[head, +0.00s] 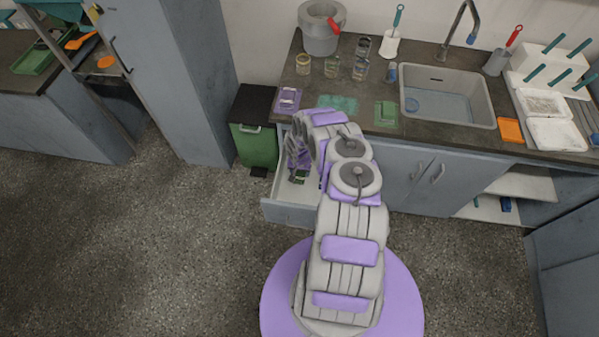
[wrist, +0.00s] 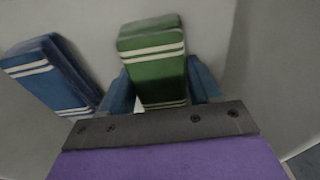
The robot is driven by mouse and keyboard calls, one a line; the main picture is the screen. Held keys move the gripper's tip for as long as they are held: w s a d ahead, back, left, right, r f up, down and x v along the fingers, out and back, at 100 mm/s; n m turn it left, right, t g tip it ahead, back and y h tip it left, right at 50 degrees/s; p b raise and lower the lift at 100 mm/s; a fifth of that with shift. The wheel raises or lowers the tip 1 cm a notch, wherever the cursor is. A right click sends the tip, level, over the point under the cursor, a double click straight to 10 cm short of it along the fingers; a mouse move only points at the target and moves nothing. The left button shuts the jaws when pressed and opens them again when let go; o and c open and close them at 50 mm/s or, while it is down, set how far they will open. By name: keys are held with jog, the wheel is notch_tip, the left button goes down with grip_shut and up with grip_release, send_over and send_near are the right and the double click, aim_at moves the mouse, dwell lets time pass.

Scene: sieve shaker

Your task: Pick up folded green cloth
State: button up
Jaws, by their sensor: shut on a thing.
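The folded green cloth (wrist: 152,60) with white stripes stands between the two blue fingers of my gripper (wrist: 160,82) in the wrist view. My gripper is shut on it, with a finger at each side. In the head view my gripper (head: 299,166) points down into the open drawer (head: 289,213). A small dark green patch below it there looks like the cloth (head: 301,177), mostly covered by the gripper.
A folded blue cloth (wrist: 50,75) with white stripes lies left of the green one in the drawer. The counter (head: 297,61) above carries jars, a grey pot (head: 320,40) and a sink (head: 447,103). A green bin (head: 256,143) stands left of the drawer.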

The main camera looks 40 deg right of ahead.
jog(key=r, duration=0.3)
jog(key=r+p, duration=0.1)
jog(key=r, duration=0.2)
jog(key=r+p, duration=0.1)
jog(key=r, duration=0.2)
jog(key=shift+w+a+r, duration=0.1)
jog(key=shift+a, duration=0.15)
jog(key=shift+d+r, duration=0.15)
jog(key=shift+r, duration=0.15)
